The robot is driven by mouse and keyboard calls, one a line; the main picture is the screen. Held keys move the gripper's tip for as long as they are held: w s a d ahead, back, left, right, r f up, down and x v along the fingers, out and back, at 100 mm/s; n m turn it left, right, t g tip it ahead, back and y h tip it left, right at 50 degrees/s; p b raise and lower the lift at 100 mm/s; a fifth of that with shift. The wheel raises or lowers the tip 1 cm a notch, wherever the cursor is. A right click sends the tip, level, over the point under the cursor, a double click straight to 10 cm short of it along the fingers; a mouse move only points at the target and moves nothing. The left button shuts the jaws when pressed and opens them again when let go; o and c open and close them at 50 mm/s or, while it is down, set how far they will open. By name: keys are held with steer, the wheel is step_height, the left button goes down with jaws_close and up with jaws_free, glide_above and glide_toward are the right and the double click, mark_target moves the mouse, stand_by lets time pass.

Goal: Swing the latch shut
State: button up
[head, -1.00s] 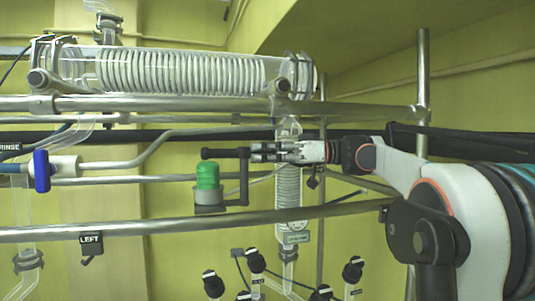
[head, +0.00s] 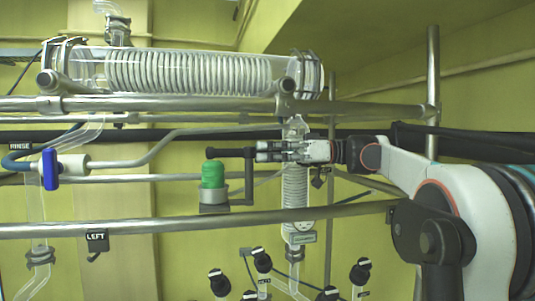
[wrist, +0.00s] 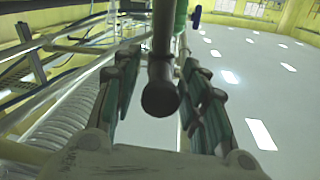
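A dark crank-shaped latch (head: 250,183) stands at mid-picture in the head view. Its horizontal grip bar points left, and its arm runs down to a grey cylinder (head: 213,194) with a green cap (head: 213,173). My gripper (head: 262,151) reaches in from the right at the bar's height, with its fingertips at the right end of the bar. In the wrist view the rounded end of the dark bar (wrist: 160,97) lies between the fingers of my gripper (wrist: 160,65). The fingers are spread, with gaps on both sides of the bar. I cannot tell whether either finger touches it.
A metal rail (head: 150,226) crosses below the latch and another rail (head: 190,105) crosses above. A glass coil condenser (head: 200,73) lies over the upper rail. A vertical glass coil (head: 294,190) stands behind, near my gripper. A blue-handled valve (head: 50,169) is at left.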

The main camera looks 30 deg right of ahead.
steer(key=shift+d, duration=0.1)
steer(key=v, duration=1.2)
